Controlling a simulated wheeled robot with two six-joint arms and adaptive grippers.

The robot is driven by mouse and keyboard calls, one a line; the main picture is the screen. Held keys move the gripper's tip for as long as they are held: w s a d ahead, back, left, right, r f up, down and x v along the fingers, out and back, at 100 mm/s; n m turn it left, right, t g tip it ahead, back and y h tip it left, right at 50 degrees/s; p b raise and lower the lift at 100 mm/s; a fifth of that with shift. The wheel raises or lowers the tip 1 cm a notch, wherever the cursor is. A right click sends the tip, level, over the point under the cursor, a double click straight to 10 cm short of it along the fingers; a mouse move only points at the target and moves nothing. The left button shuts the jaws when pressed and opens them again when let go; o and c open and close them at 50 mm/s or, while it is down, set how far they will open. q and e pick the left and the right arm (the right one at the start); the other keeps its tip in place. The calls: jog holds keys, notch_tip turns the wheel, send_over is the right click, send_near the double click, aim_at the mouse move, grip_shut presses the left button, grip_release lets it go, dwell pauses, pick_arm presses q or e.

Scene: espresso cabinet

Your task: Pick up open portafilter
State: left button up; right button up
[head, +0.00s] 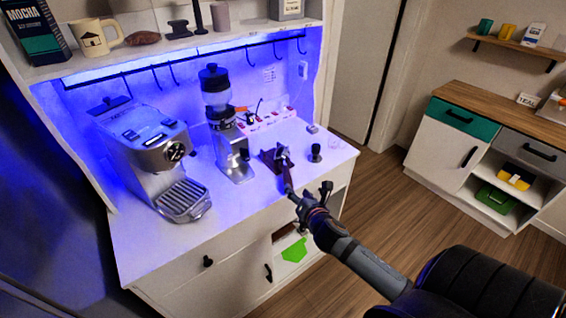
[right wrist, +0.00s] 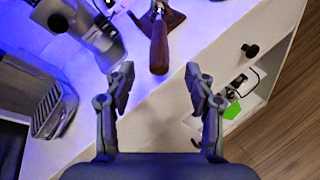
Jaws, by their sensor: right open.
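The portafilter shows in the right wrist view with its dark reddish-brown handle (right wrist: 158,48) pointing toward my gripper. Its head end is at the top of that view, on a dark brown stand (right wrist: 172,18), and is partly cut off. In the head view the stand (head: 269,158) sits on the white counter, and the handle (head: 288,180) reaches toward the front edge. My right gripper (right wrist: 159,74) is open and empty, its fingertips on either side of the handle's line and just short of its end. In the head view my right gripper (head: 311,192) is by the counter's front edge. My left gripper is not seen.
A grinder (head: 234,160) stands left of the stand, and the espresso machine (head: 150,150) is farther left. A black tamper (head: 316,153) stands to the right. Hooks hang from a rail behind. Below the counter (head: 240,208) are drawers and an open compartment with a green item (head: 294,250).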

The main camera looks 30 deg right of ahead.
aim_at(288, 180)
jog(key=p+x, duration=0.1)
jog(key=x, duration=0.4)
jog(key=shift+a, duration=0.15)
jog(key=shift+w, duration=0.45)
jog(key=p+x, duration=0.1)
jog(key=x, duration=0.3)
jog(key=shift+s+f, duration=0.1)
jog(key=shift+s, duration=0.05)
jog(key=shift+w+f, duration=0.25)
jog(key=shift+w, duration=0.05)
jog(key=shift+s+r, duration=0.1)
jog(key=shift+s, duration=0.05)
jog(key=c, duration=0.4)
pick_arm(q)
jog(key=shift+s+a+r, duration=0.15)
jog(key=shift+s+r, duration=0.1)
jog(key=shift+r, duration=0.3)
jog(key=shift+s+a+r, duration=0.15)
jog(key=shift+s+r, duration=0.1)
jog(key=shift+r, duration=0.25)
pick_arm(e)
grip_shut()
